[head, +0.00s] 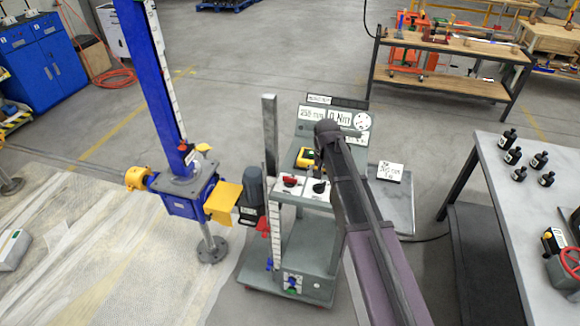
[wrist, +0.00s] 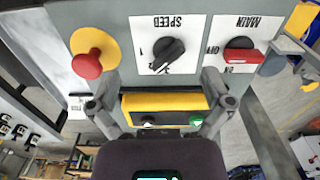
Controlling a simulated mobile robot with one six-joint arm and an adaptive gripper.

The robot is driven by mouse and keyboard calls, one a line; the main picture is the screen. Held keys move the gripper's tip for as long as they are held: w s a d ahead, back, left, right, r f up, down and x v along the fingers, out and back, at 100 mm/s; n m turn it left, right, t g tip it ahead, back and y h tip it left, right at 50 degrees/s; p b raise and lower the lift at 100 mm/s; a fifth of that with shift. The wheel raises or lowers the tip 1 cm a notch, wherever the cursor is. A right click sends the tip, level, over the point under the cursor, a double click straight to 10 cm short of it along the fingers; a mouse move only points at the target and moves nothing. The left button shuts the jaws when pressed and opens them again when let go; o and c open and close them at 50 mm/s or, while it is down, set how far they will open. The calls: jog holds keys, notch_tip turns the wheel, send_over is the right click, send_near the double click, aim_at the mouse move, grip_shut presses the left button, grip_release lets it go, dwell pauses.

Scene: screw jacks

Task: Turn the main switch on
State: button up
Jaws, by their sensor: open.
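The main switch (wrist: 241,54) is a red bar handle on a dark round base, on a white plate marked MAIN, right in the wrist view, where the labels are upside down. Its bar lies crosswise in that picture, roughly in line with the OFF mark; ON is printed below it. It also shows as a red spot in the head view (head: 291,181). My gripper (wrist: 161,82) is open and empty. Its fingers point at the panel beneath the speed knob, left of the main switch and apart from it. In the head view my arm hides the gripper's fingers.
The black speed knob (wrist: 168,54) sits between the main switch and a red mushroom button (wrist: 88,60) on a yellow disc. A yellow box (wrist: 165,103) with small buttons shows between my fingers. A blue screw jack (head: 185,195) stands left of the panel; a grey table (head: 500,200) is at right.

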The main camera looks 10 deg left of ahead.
notch_tip(320, 180, up, 7)
jog(key=p, duration=0.6)
send_over(290, 181)
jog(key=w, duration=0.1)
jog(key=shift+f+b, duration=0.15)
jog(key=shift+b, duration=0.25)
notch_tip(290, 181, down, 14)
jog(key=b, duration=1.3)
jog(key=shift+r, duration=0.25)
jog(key=c, duration=1)
